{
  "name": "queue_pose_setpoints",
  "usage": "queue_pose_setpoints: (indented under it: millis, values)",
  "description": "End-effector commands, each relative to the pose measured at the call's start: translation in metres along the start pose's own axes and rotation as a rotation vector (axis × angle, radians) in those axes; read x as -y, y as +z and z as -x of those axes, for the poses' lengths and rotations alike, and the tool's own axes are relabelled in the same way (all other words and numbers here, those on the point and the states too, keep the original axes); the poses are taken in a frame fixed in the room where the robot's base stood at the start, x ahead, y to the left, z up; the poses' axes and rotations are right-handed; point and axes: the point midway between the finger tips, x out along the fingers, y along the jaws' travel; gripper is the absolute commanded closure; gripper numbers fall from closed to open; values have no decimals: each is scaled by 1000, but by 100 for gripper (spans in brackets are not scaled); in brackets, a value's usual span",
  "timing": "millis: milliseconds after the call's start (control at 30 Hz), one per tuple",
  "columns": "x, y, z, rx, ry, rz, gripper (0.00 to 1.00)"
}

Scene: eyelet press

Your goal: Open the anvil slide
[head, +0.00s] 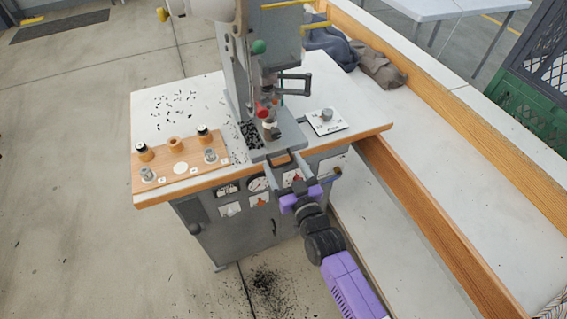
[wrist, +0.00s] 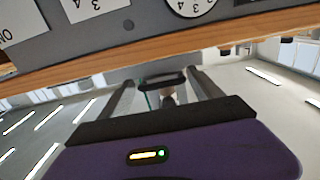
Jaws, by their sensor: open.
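The anvil slide (head: 289,141) is a grey block low on the press, reaching to the front edge of the white tabletop. A dark loop handle at its front (head: 281,161) sticks out at the wooden edge. The handle also shows in the wrist view (wrist: 160,75), between the far ends of my fingers. My gripper (head: 289,172) is open, in front of the table edge, with a finger on each side of the handle. In the wrist view my gripper (wrist: 160,88) has a clear gap between its fingers. I cannot tell whether either finger touches the handle.
The press column (head: 237,60) rises behind the slide. A wooden board (head: 181,168) with spools and dies lies left; a white plate with a knob (head: 326,120) lies right. Gauges and labels (head: 258,184) line the cabinet front. A wood-edged bench (head: 430,205) runs along the right.

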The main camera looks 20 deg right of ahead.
Motion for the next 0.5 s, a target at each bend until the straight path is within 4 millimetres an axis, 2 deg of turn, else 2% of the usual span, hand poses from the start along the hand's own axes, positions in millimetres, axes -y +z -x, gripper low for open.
queue_pose_setpoints:
  millis: [367,500]
  values:
    - [0,0,-6,0,0,-1,26]
    - [0,0,-6,0,0,-1,53]
